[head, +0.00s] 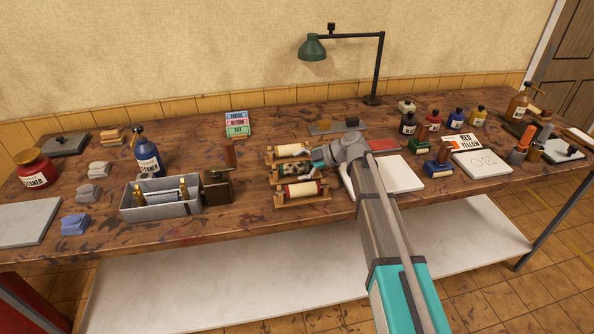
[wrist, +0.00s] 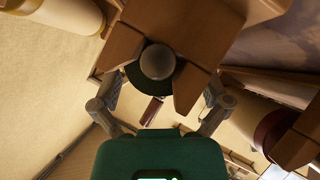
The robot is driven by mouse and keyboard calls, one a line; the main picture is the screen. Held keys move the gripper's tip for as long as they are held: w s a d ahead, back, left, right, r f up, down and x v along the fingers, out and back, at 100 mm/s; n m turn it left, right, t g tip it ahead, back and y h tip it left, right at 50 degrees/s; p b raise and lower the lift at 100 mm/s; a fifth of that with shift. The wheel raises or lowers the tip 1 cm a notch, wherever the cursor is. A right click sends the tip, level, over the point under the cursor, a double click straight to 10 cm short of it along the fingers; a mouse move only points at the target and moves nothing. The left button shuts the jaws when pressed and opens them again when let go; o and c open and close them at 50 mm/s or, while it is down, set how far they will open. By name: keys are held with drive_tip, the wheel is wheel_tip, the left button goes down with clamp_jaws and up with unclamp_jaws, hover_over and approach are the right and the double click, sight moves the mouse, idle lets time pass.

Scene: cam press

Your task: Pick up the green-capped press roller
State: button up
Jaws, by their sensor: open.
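The green-capped press roller (head: 292,169) lies in the middle place of a wooden rack (head: 276,190), with a mottled dark surface. In the wrist view I look at its end: a round grey knob (wrist: 158,61) in front of a dark green cap (wrist: 134,76), partly covered by the brown wooden cradle (wrist: 195,42). My gripper (head: 320,156) is beside the right end of this roller. In the wrist view its two fingers (wrist: 161,92) stand wide apart, left and right of the capped end, with nothing clamped. The roller's far end is hidden there.
A cream roller (head: 293,150) lies behind and a red-and-cream roller (head: 303,190) in front, both close in the same rack. A grey metal box (head: 160,207) and a brown grinder-like box (head: 217,188) stand left. White pads (head: 400,174) lie right, under my arm.

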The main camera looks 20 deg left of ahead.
drive_tip(key=shift+a+f, duration=0.25)
drive_tip(key=shift+a, duration=0.15)
drive_tip(key=shift+s+d+r, duration=0.1)
drive_tip(key=shift+d, duration=0.05)
clamp_jaws()
